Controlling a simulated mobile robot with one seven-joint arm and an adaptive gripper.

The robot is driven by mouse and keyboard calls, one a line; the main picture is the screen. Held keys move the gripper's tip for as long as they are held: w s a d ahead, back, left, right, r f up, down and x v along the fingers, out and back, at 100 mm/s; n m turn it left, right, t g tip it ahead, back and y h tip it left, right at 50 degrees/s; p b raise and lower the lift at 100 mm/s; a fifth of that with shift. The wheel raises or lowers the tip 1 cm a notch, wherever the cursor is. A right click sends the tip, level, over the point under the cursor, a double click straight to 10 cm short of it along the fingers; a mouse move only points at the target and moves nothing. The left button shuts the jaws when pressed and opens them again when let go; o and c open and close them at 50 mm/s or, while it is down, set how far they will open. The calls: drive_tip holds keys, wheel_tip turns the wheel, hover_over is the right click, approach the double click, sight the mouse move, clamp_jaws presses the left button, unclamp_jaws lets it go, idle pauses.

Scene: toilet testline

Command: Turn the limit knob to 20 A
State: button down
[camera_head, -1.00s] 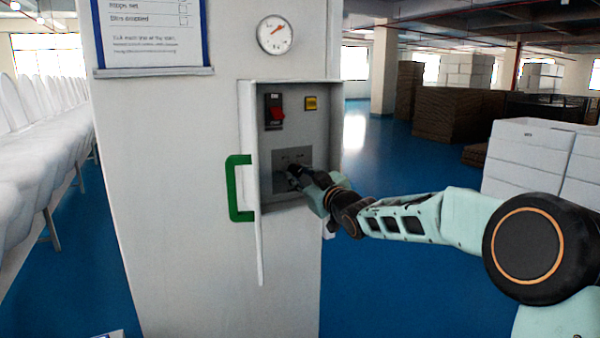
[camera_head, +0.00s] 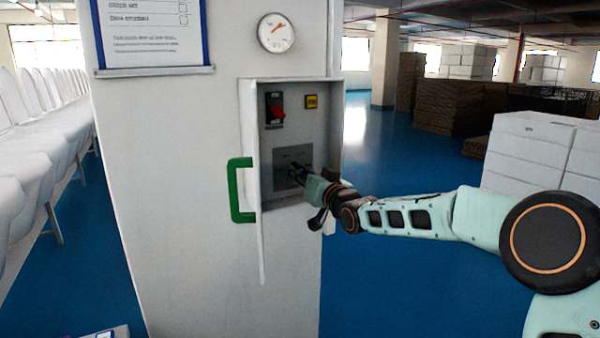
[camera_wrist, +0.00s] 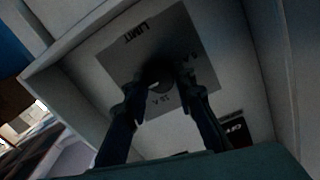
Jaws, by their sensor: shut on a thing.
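The limit knob (camera_wrist: 158,73) is a small dark knob on a grey plate (camera_wrist: 118,59) marked LIMIT in the wrist view. My gripper (camera_wrist: 162,76) is shut on the knob, one dark finger on each side. The knob's pointer is hidden, and the scale marks around it are too small and dark to read surely. In the head view my gripper (camera_head: 296,170) reaches into the open cabinet (camera_head: 318,130) from the right, at the grey plate (camera_head: 284,153). The fingers cover the knob there.
A red switch (camera_head: 276,109) and a yellow label or button (camera_head: 311,101) sit above the plate. The cabinet door stands open at the left with a green handle (camera_head: 235,190). A round gauge (camera_head: 276,33) is above. White boxes (camera_head: 525,150) stand at the right. Blue floor is clear between.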

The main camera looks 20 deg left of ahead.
idle(0.4)
drive_tip(key=c, duration=1.6)
unclamp_jaws()
drive_tip(key=shift+s+d, duration=0.1)
drive_tip(key=v, duration=1.1)
drive_tip(key=shift+s+d, duration=0.25)
drive_tip(key=shift+s, duration=0.05)
